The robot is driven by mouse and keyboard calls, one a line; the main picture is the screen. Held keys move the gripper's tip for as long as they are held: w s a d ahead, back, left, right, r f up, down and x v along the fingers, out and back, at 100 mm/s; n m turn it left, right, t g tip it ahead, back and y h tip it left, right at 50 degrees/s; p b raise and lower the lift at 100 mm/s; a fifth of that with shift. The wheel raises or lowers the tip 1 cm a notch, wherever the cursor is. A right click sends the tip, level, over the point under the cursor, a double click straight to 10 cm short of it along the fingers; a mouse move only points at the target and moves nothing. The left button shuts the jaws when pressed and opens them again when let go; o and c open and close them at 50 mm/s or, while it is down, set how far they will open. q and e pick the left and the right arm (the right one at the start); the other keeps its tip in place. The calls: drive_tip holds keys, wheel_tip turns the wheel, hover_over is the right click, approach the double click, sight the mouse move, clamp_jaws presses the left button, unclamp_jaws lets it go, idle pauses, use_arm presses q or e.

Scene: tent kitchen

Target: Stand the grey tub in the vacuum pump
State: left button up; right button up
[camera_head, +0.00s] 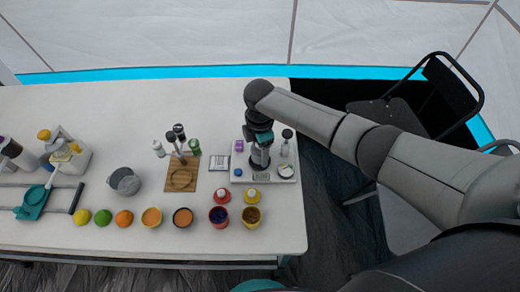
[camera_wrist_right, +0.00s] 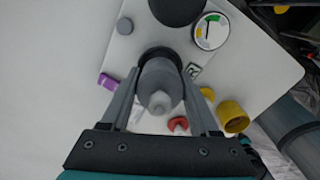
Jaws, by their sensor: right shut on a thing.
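My right gripper (camera_head: 260,150) points down over the vacuum pump (camera_head: 237,177), a pale flat base with a round gauge and upright parts. It is shut on the grey tub (camera_head: 260,157), a grey cylinder. In the right wrist view the tub (camera_wrist_right: 160,78) sits between the two fingers (camera_wrist_right: 158,100), its pale knob facing the camera. A dark ring on the pump (camera_wrist_right: 278,62) shows behind the tub's far edge. I cannot tell whether the tub is seated in the ring or just above it. My left gripper is not in view.
A small printed card (camera_head: 219,162) and a wooden board (camera_head: 182,181) with bottles lie left of the pump. A grey pot (camera_head: 124,181) and fruit are farther left. The table's right edge is close to the pump; chairs stand beyond.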

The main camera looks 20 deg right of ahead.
drive_tip(key=shift+f+b, duration=0.55)
drive_tip(key=shift+f, duration=0.25)
idle(0.5)
drive_tip(key=o, duration=0.7)
wheel_tip(320, 180, up, 11)
drive_tip(key=p, duration=1.1)
drive_tip(key=shift+s, duration=0.1)
